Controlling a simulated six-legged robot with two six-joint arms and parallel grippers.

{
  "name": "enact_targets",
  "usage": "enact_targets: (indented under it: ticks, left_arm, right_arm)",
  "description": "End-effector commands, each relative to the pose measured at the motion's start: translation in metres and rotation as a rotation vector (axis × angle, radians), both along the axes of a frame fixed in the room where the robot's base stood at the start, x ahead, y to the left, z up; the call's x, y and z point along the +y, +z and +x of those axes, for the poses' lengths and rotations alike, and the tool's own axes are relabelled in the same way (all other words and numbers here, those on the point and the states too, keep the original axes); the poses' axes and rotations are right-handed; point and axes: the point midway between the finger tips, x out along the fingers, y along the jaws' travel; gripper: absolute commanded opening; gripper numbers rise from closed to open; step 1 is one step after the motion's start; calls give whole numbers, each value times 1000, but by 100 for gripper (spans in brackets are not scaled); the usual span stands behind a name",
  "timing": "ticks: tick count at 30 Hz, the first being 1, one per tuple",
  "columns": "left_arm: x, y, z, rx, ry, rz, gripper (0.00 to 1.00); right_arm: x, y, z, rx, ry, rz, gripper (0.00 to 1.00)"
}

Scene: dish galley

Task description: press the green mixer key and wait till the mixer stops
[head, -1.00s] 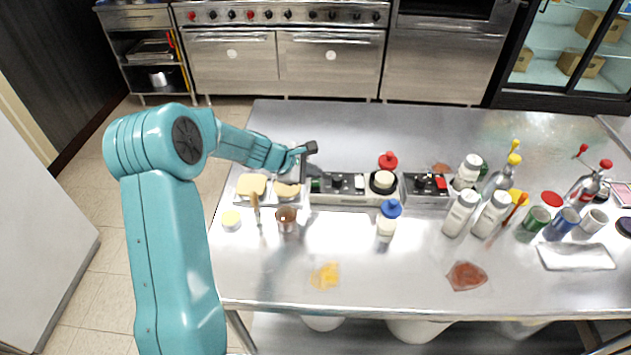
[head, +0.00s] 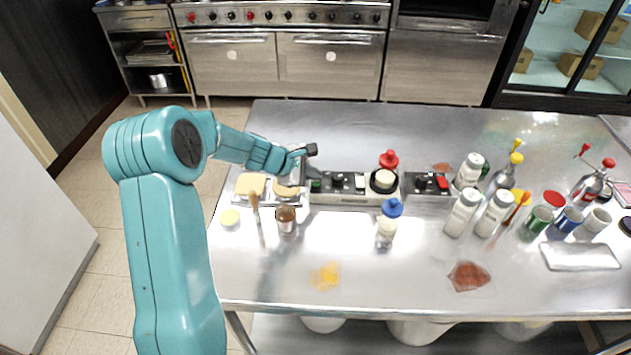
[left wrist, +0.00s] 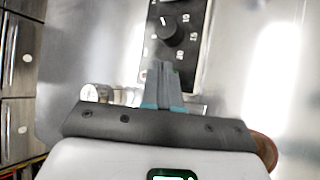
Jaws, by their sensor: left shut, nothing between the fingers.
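The mixer's long control panel (head: 348,183) lies on the steel counter, with a black knob (head: 337,181), a white key (head: 360,182) and a round cream-topped cup (head: 383,181) at its right end. The green key (head: 316,186) shows at the panel's left end. My left gripper (head: 315,173) is shut and empty, its fingertips right by the green key; I cannot tell whether they touch it. In the left wrist view, the shut fingers (left wrist: 163,85) point at the panel's near end, with the numbered knob (left wrist: 172,38) beyond. My right gripper is not in view.
A second panel with a red key (head: 443,183) stands to the right. A tray with bread slices (head: 251,184), a brown jar (head: 286,219) and a blue-capped bottle (head: 387,220) stand close by. Several bottles and cups crowd the right side. The front middle counter is mostly clear.

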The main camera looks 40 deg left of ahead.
Motion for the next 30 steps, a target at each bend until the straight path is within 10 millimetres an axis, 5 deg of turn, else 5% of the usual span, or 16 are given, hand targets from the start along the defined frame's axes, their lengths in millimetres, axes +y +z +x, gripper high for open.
enact_targets:
  ticks: [30]
  left_arm:
    - [0,-2,0,0,0,0,0]
  right_arm:
    - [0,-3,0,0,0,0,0]
